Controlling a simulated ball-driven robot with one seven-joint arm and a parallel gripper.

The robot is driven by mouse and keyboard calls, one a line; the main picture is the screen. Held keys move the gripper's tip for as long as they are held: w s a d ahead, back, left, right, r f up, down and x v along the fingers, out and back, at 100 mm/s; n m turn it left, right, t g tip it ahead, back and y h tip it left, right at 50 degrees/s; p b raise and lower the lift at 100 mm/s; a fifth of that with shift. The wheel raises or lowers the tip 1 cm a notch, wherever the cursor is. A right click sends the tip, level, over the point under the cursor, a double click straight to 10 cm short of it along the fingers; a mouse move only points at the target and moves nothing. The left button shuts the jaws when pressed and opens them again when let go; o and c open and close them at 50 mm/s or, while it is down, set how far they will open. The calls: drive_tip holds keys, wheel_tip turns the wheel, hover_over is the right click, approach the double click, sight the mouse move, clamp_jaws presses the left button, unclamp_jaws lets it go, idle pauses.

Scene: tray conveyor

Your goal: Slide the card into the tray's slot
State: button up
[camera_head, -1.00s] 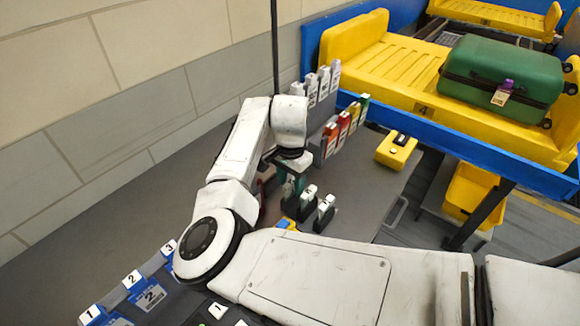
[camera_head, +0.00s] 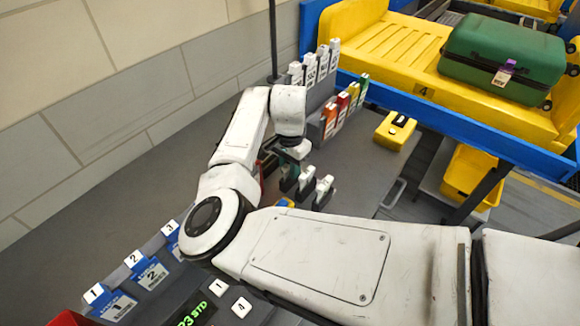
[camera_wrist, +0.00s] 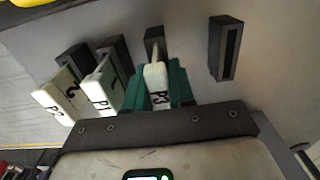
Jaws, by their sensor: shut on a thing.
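A white card marked P3 (camera_wrist: 156,88) stands between the green fingers of my gripper (camera_wrist: 155,90) in the wrist view. The gripper is shut on it, just in front of a small dark holder (camera_wrist: 154,38). I cannot tell whether the card's lower end is inside that holder. In the head view my gripper (camera_head: 288,172) is low over the grey counter, partly hidden by my arm. The yellow tray (camera_head: 372,45) marked 4 lies on the blue-sided conveyor behind. I cannot make out its slot clearly.
Cards P1 (camera_wrist: 101,88) and P2 (camera_wrist: 58,97) stand in holders left of my gripper; an empty holder (camera_wrist: 226,48) is to its right. Coloured cards (camera_head: 340,108) stand in a rack. A green suitcase (camera_head: 503,52) lies on the tray. A yellow box (camera_head: 394,131) sits on the counter.

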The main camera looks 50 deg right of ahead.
clamp_jaws()
drive_tip(key=shift+r, duration=0.2)
drive_tip(key=shift+r+p, duration=0.35)
drive_tip(key=shift+p, duration=0.15)
drive_tip(key=shift+r+p, duration=1.85)
drive_tip(key=shift+r, duration=0.25)
drive_tip(key=shift+r+p, duration=1.8)
drive_tip(key=shift+r, duration=0.2)
